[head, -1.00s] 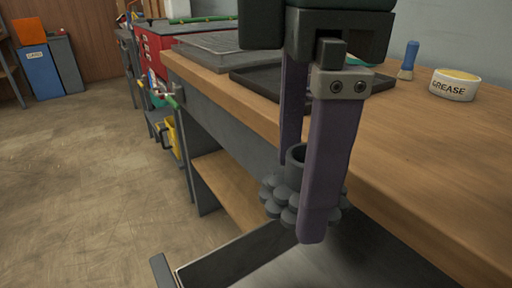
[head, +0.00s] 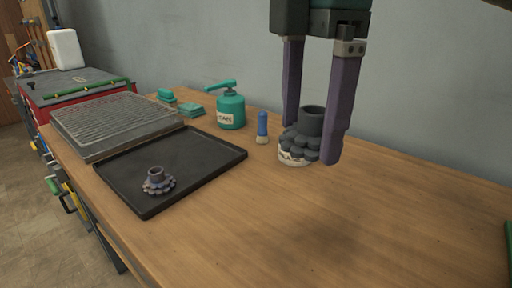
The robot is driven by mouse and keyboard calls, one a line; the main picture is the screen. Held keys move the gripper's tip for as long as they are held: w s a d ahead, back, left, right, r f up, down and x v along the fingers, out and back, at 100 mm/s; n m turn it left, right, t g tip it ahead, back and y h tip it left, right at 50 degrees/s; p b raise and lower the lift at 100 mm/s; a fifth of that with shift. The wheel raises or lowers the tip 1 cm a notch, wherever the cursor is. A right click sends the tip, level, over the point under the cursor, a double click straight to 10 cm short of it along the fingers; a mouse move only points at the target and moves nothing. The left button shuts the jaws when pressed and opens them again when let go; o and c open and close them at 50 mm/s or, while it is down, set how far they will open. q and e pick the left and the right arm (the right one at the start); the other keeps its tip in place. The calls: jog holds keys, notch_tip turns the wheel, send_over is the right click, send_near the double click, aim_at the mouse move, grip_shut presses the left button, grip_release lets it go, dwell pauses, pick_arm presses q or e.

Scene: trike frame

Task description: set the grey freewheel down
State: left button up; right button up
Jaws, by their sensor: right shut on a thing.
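The grey freewheel (head: 311,122), a dark toothed cluster with a round collar on top, is between the purple fingers of my right gripper (head: 311,143) in the head view. The gripper points down and is shut on it, with a finger on either side. The freewheel appears upright, above the wooden bench (head: 340,215); its exact height is hard to tell. The white grease tin (head: 293,159) shows below and behind it, mostly hidden. A second, bluish-grey freewheel (head: 157,182) sits on the black tray (head: 200,158). My left gripper is not in view.
A wire rack (head: 115,120) over a shallow pan stands behind the tray. A green can (head: 231,108), a blue-handled brush (head: 262,127) and green blocks (head: 190,110) stand along the back. The bench front and right are largely clear. A green object (head: 509,245) shows at the right edge.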

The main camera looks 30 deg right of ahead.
jog(key=b, duration=0.3)
send_over(292, 260)
notch_tip(292, 260, down, 16)
jog(key=shift+r, duration=0.2)
jog(key=shift+f+b, duration=0.45)
jog(key=shift+f, duration=1.6)
jog(key=shift+f, duration=0.1)
jog(key=o, duration=1.5)
jog(key=shift+d, duration=0.1)
